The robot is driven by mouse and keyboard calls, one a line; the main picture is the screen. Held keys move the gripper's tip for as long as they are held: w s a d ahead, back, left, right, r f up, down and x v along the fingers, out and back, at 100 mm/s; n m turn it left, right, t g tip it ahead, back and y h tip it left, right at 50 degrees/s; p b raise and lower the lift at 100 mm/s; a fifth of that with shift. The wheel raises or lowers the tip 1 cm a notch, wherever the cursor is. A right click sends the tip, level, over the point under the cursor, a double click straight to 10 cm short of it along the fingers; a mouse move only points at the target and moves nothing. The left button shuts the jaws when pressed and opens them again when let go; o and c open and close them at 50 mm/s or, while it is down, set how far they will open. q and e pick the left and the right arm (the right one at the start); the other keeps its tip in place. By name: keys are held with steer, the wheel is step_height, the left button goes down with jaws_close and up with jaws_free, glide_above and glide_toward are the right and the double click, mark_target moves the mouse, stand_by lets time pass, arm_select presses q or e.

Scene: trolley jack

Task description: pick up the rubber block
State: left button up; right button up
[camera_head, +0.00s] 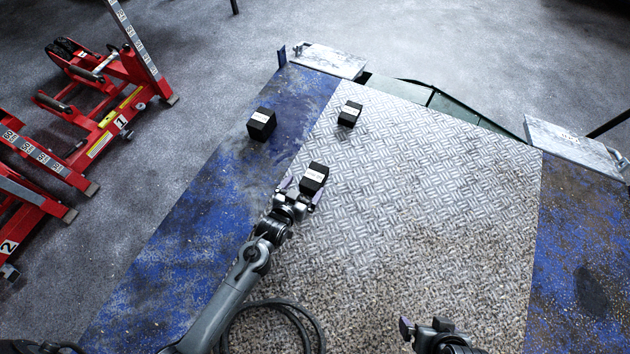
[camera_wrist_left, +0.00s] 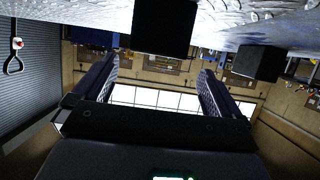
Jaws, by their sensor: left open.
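Three black rubber blocks with white labels are in the head view. The nearest block (camera_head: 314,175) sits on the tread-plate, just ahead of my left gripper (camera_head: 301,188). My left gripper is open, with its fingertips close to this block's near side. In the left wrist view, a dark block (camera_wrist_left: 163,26) shows in line with the gap between the open fingers (camera_wrist_left: 156,80), and another block (camera_wrist_left: 258,62) is off to the right. Whether a finger touches the near block cannot be told. My right gripper (camera_head: 426,328) is at the bottom edge, partly cut off.
Another block (camera_head: 350,113) sits farther up the tread-plate (camera_head: 440,180), and one (camera_head: 262,124) sits on the blue strip (camera_head: 190,225) to the left. Red trolley jacks (camera_head: 110,115) stand on the floor at left. A black cable (camera_head: 300,318) lies near my left arm.

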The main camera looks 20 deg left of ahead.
mark_target(314, 177)
arm_select(q)
steer(key=shift+x, duration=0.8)
steer(key=shift+w+f, duration=0.25)
steer(key=shift+w, duration=0.05)
steer(key=x, duration=0.1)
steer(key=b+x, duration=0.1)
steer(key=x, duration=0.2)
steer(key=shift+d+b, duration=0.25)
steer(key=shift+b, duration=0.1)
steer(key=shift+w+f, duration=0.15)
steer(key=shift+w, duration=0.1)
steer(key=c, duration=1.4)
steer(key=shift+c, duration=0.2)
